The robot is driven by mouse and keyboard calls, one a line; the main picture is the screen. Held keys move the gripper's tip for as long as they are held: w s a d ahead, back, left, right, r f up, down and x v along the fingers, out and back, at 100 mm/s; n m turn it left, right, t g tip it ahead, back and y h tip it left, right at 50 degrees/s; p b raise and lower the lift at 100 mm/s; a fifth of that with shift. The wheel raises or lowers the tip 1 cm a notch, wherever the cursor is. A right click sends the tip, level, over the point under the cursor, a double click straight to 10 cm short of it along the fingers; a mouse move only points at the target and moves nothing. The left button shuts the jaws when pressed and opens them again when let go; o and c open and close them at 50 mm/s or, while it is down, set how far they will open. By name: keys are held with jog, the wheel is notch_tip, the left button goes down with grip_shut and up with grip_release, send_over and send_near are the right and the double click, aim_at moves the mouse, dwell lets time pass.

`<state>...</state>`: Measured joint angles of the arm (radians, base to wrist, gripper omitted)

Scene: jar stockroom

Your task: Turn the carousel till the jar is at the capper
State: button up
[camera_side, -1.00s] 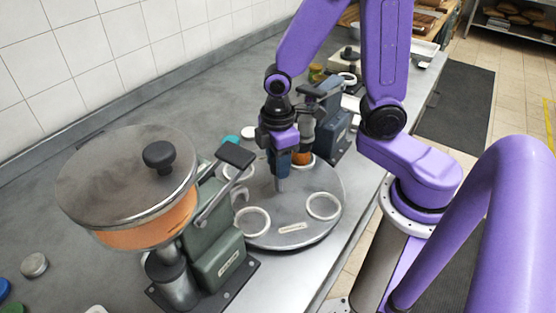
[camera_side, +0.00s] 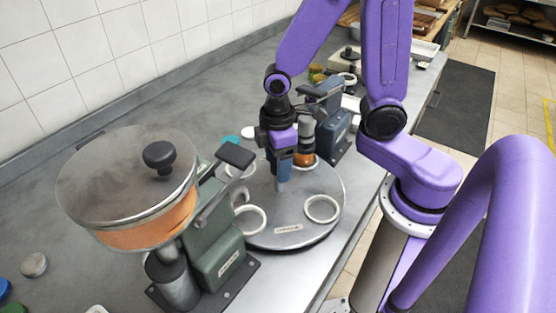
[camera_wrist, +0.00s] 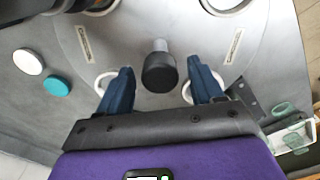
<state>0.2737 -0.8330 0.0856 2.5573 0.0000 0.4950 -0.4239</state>
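The carousel (camera_side: 300,228) is a grey round plate with white ring seats, one being the right front ring (camera_side: 322,208). An orange-filled jar (camera_side: 304,159) sits on its far side, partly hidden by my gripper. It appears below the head of the blue-grey capper (camera_side: 335,122); exact alignment cannot be told. My gripper (camera_side: 283,184) points down over the carousel's middle. In the wrist view its blue fingers (camera_wrist: 161,84) stand apart on either side of a black knob (camera_wrist: 160,72), with gaps on both sides. The jar is not visible there.
A green filler (camera_side: 222,245) with an orange-filled hopper (camera_side: 130,190) stands at the left front of the carousel. White (camera_wrist: 28,62) and teal (camera_wrist: 57,87) lids lie on the counter. A tray with green glass jars (camera_wrist: 285,108) is at the wrist view's right.

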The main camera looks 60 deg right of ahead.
jog(key=shift+r, duration=0.15)
notch_tip(320, 180, up, 17)
dwell(0.8)
jog(key=shift+s, duration=0.1)
jog(key=s+d+f, duration=0.1)
jog(key=s+f, duration=0.3)
jog(key=s, duration=0.3)
jog(key=s+d+f+n, duration=0.1)
jog(key=s+f, duration=0.3)
jog(key=s, duration=0.2)
jog(key=shift+s+f, duration=0.35)
jog(key=shift+f, duration=0.05)
